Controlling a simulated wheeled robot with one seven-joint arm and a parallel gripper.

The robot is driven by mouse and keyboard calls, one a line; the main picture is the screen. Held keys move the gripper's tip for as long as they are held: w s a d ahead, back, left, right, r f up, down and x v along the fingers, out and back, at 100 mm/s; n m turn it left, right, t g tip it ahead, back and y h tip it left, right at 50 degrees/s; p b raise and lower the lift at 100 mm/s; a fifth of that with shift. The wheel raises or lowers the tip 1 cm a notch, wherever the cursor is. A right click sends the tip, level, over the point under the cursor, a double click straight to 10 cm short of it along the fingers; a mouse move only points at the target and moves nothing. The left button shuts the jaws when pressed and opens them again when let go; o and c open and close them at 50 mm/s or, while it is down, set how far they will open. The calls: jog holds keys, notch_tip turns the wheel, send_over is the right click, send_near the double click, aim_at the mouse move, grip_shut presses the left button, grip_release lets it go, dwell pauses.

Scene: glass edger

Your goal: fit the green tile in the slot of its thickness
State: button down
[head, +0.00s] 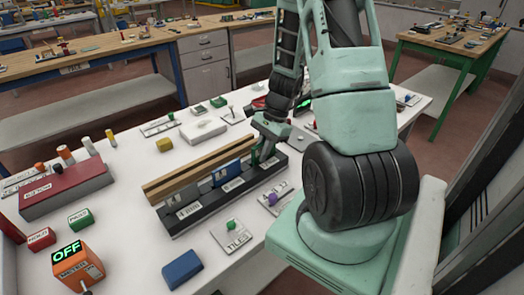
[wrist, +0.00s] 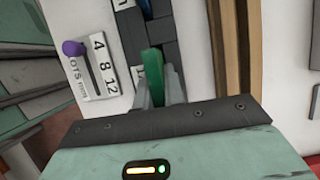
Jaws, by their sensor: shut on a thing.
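My gripper (wrist: 160,88) is shut on the green tile (wrist: 152,75), which stands on edge between its two fingers in the wrist view. In the head view my gripper (head: 266,145) is at the far right end of the dark slotted block (head: 185,215), and the green tile (head: 266,152) shows only in part. The tile is over or at the block's right end; I cannot tell whether its lower edge is inside a slot. A blue tile (head: 226,172) stands in the block's middle part. The block's left label reads 4 mm.
Wooden rails (head: 190,172) run behind the block. A slots card (wrist: 95,70) with a purple knob reads 4, 8, 12. A tiles card (head: 232,235) with a green knob and a loose blue block (head: 183,269) lie in front. An orange box (head: 78,268) reads OFF.

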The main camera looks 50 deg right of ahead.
dwell(0.4)
jog(key=c, duration=1.4)
grip_release()
jog(key=shift+f, duration=0.1)
jog(key=v, duration=1.7)
jog(key=shift+r, duration=0.3)
